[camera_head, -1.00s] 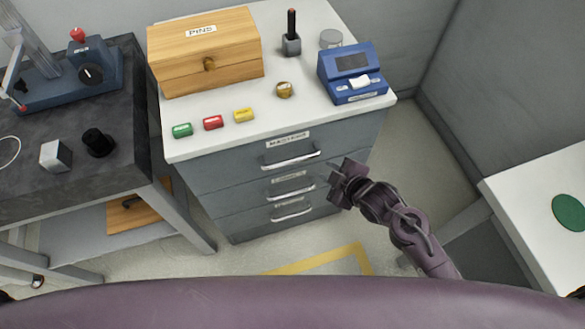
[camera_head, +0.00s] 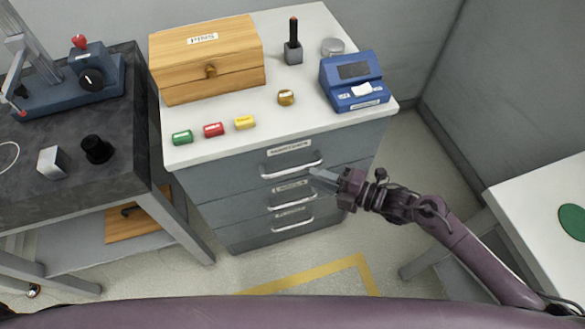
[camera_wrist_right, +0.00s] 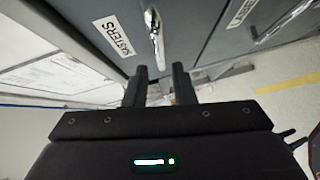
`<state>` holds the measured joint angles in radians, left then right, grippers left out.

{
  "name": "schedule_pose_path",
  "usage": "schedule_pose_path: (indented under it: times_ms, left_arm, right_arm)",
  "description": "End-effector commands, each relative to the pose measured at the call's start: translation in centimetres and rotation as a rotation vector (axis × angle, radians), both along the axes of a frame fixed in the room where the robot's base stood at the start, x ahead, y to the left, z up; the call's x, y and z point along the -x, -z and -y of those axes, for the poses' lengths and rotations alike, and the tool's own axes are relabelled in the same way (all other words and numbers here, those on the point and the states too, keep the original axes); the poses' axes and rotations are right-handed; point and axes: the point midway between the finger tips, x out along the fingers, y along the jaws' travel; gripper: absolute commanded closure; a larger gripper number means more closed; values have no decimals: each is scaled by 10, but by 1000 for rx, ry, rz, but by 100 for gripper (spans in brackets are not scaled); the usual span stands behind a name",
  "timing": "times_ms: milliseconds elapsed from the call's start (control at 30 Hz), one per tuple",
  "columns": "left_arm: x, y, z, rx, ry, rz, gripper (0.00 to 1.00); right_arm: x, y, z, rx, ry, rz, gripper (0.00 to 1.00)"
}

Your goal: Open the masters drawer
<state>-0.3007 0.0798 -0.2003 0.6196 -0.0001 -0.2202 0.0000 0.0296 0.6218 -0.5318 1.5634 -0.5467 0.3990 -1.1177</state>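The masters drawer (camera_head: 235,180) is the top drawer of the grey cabinet and looks shut, its front flush with the fronts below. It has a label and a silver bar handle (camera_head: 292,170). My right gripper (camera_head: 318,178) is just right of that handle, fingers pointing at the drawer front. In the right wrist view, the two dark fingers of my gripper (camera_wrist_right: 161,75) are apart with nothing between them. The handle (camera_wrist_right: 155,38) lies ahead, in line with the gap, beside the label (camera_wrist_right: 115,36). My left gripper is not in view.
Two more drawers with handles (camera_head: 292,196) sit below. On the white cabinet top (camera_head: 300,110) are a wooden pins box (camera_head: 205,65), a blue device (camera_head: 352,85) and small coloured blocks. A dark bench (camera_head: 60,185) stands left, a white table (camera_head: 530,205) right.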

Motion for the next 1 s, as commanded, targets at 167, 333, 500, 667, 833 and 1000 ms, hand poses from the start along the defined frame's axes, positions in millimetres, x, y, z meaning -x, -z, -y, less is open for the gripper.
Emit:
schedule_pose_path:
  times_ms: [167, 333, 500, 667, 833, 1000]
  left_arm:
    - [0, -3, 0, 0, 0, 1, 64]
    - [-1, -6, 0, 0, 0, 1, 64]
    - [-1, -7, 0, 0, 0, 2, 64]
    - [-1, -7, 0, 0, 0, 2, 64]
    - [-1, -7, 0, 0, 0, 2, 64]
    - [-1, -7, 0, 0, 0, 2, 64]
  right_arm:
    - [-9, 0, -17, -7, -5, 7, 77]
    - [-21, 4, -43, -7, -5, 6, 77]
    - [-31, 8, -61, -4, -3, 4, 77]
    - [-34, 10, -68, -3, -5, 4, 77]
    - [-34, 11, -68, -3, -4, 4, 77]
    - [-34, 11, -68, -3, -4, 4, 91]
